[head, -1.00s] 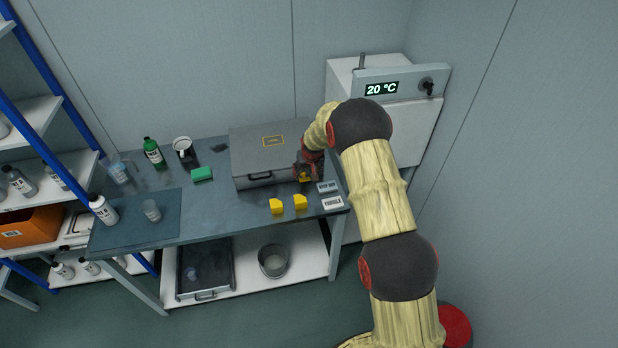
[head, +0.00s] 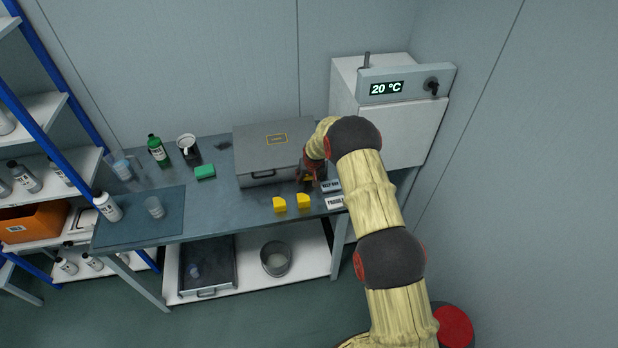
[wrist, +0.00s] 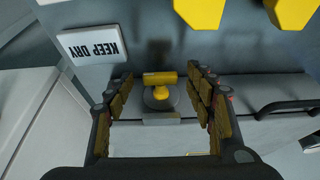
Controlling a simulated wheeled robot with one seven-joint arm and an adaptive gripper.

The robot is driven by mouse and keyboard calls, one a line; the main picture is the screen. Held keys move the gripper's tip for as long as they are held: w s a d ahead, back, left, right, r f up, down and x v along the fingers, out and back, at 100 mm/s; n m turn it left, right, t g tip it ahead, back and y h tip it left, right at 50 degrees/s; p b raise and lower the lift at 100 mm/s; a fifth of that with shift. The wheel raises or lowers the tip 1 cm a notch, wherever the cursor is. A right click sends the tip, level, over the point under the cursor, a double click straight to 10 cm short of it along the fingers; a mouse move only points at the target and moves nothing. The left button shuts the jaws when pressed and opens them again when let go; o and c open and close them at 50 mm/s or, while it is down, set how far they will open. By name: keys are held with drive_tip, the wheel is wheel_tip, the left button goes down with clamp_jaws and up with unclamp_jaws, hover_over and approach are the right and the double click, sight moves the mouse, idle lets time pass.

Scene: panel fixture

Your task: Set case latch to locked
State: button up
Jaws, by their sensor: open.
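The grey case (head: 262,150) lies closed on the bench, its carry handle (head: 263,174) on the front face. The handle also shows at the right of the wrist view (wrist: 288,106). The case latch (wrist: 160,79) is a yellow bar with a round grey hub, at the case's front edge. The bar lies crosswise in the wrist picture. My gripper (wrist: 158,92) is open, with one finger on each side of the latch and gaps between. In the head view my gripper (head: 310,178) is at the case's front right corner and mostly covers the latch.
Two yellow blocks (head: 303,200) stand in front of the case. A KEEP DRY label (wrist: 91,46) and a FRAGILE label (head: 335,202) lie close to my gripper. A white cabinet (head: 400,130) stands at the right.

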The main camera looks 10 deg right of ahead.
drive_tip(key=shift+c, duration=1)
drive_tip(key=c, duration=1)
drive_tip(key=shift+o, duration=0.2)
